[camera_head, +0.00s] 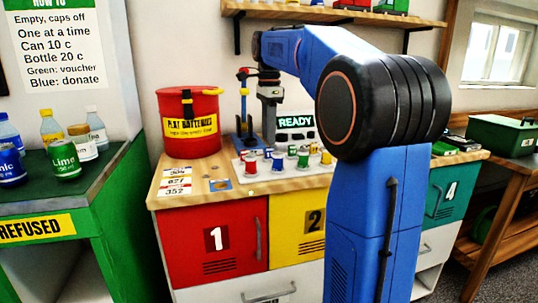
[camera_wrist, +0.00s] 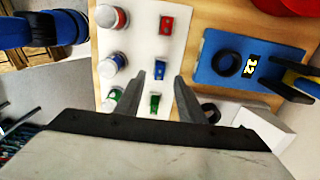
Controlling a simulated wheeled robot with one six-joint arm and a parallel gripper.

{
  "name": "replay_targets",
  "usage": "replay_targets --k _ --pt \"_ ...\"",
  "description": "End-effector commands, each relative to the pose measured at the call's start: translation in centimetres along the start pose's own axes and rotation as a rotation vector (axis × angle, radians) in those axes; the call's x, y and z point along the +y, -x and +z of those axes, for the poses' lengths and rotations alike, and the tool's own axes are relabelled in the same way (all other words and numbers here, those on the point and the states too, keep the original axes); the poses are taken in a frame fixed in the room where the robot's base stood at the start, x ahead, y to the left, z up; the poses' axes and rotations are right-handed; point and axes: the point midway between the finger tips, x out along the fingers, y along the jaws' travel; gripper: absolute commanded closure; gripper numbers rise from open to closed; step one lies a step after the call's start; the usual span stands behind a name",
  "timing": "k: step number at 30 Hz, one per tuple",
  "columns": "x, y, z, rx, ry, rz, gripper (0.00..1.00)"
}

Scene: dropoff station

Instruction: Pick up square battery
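Three small square batteries stand in a row on a white tray (camera_wrist: 138,44) in the wrist view: a red one (camera_wrist: 166,25), a blue one (camera_wrist: 155,73) and a green one (camera_wrist: 154,104). My gripper (camera_wrist: 160,78) is open and empty above the tray. Its fingertips lie in the picture on either side of the blue battery, with the green one lower between the fingers. In the head view my gripper (camera_head: 269,125) points down over the tray (camera_head: 250,173), and the single square batteries are hard to tell apart there.
Round batteries, red (camera_wrist: 110,17), blue (camera_wrist: 112,64) and green (camera_wrist: 112,97), stand left of the square row. A red battery bucket (camera_head: 189,124) and a READY display (camera_head: 296,122) stand on the wooden counter (camera_head: 205,190).

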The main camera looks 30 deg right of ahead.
Motion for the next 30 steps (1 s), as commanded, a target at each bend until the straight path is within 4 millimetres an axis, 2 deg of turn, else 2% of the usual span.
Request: replay_targets --k 3,7,16,17,21,30 --pt "0.1 -1.8 -0.1 0.0 0.0 0.002 0.64" --pt "0.1 -3.1 -0.1 0.0 0.0 0.001 0.64" --pt "0.1 -3.6 -0.1 0.0 0.0 0.0 0.64" --pt "0.1 -3.6 -0.1 0.0 0.0 0.0 0.67" --pt "0.1 -3.6 -0.1 0.0 0.0 0.0 1.0" --pt "0.1 -3.5 -0.1 0.0 0.0 0.0 1.0"
